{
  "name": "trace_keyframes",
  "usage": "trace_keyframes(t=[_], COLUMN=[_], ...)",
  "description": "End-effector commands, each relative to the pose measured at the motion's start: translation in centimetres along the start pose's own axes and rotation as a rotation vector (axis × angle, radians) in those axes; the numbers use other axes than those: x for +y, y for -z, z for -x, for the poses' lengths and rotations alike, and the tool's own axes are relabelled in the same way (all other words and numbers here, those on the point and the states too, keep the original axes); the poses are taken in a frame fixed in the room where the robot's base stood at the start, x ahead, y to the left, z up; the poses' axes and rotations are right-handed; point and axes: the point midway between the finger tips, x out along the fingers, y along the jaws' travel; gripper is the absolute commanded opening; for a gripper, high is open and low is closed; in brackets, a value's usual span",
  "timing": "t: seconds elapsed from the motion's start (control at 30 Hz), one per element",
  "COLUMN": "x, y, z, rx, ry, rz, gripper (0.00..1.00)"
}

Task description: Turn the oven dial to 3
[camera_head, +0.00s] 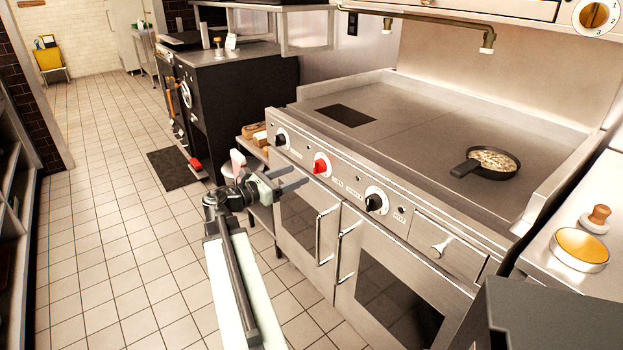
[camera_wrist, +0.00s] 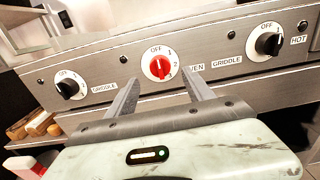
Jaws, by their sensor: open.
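The oven dial is a red knob (camera_wrist: 159,67) on a white round plate marked OFF, 1, 2 and 3, with an OVEN label (camera_wrist: 196,68) at its right. In the head view the red knob (camera_head: 321,165) sits mid-panel on the range front. My gripper (camera_head: 298,178) is open and empty, just in front of the panel and left of the red knob. In the wrist view its two fingers (camera_wrist: 158,88) straddle the dial, tips below and to either side, apart from the knob. Where the knob's pointer sits is too small to tell surely.
Black griddle knobs stand left (camera_wrist: 69,88) and right (camera_wrist: 268,44) of the oven dial. Oven door handles (camera_head: 335,235) stick out below the panel. A black pan (camera_head: 484,162) rests on the griddle top.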

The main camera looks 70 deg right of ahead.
Motion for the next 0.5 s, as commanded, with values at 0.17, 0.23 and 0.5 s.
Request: trace_keyframes(t=[0.17,0.23,0.5], x=[0.0,0.1,0.1], y=[-0.1,-0.1,0.0], z=[-2.6,-4.0,-7.3], rx=[0.002,0.003,0.004], ry=[0.002,0.002,-0.001], rz=[-0.002,-0.003,-0.004], gripper=[0.61,0.61,0.61])
